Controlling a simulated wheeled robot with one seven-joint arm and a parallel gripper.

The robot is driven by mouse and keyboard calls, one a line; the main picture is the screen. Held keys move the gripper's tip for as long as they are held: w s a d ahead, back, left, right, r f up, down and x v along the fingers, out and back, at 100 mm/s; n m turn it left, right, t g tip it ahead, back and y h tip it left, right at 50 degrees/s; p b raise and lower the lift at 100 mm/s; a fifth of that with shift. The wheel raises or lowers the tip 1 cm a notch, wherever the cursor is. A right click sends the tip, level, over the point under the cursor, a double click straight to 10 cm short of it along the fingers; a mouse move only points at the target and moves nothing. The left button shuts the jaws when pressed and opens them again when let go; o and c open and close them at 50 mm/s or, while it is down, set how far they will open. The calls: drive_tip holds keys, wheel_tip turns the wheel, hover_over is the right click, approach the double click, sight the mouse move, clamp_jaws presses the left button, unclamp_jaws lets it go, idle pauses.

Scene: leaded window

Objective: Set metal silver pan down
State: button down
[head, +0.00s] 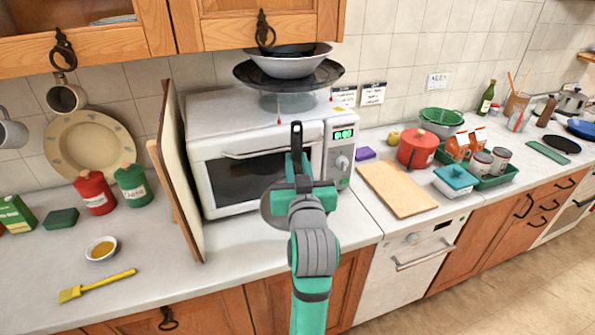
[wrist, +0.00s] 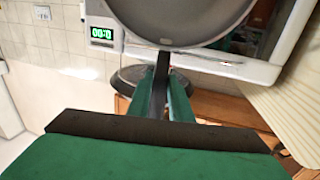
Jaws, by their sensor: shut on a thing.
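My gripper (head: 298,168) is in front of the white microwave, shut on the dark handle of the metal silver pan. The handle's end (head: 296,133) sticks up above the fingers in the head view. The grey pan body (head: 271,206) shows left of my wrist, low in front of the microwave, partly hidden by my arm. In the wrist view the pan's round underside or face (wrist: 185,18) fills the top, and its handle runs down between the green fingers (wrist: 162,88). The pan looks tilted. I cannot tell whether it touches the countertop (head: 235,245).
The microwave (head: 250,170) stands close behind the pan, with bowls and a black plate (head: 288,74) on top. An upright board (head: 185,170) stands at left. A cutting board (head: 397,188) and red pot (head: 417,149) are at right. Countertop front of the microwave is clear.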

sight(297, 172)
drive_tip(key=shift+w+f, duration=0.45)
drive_tip(key=shift+f, duration=0.3)
drive_tip(key=shift+w+f, duration=0.1)
drive_tip(key=shift+f, duration=1.5)
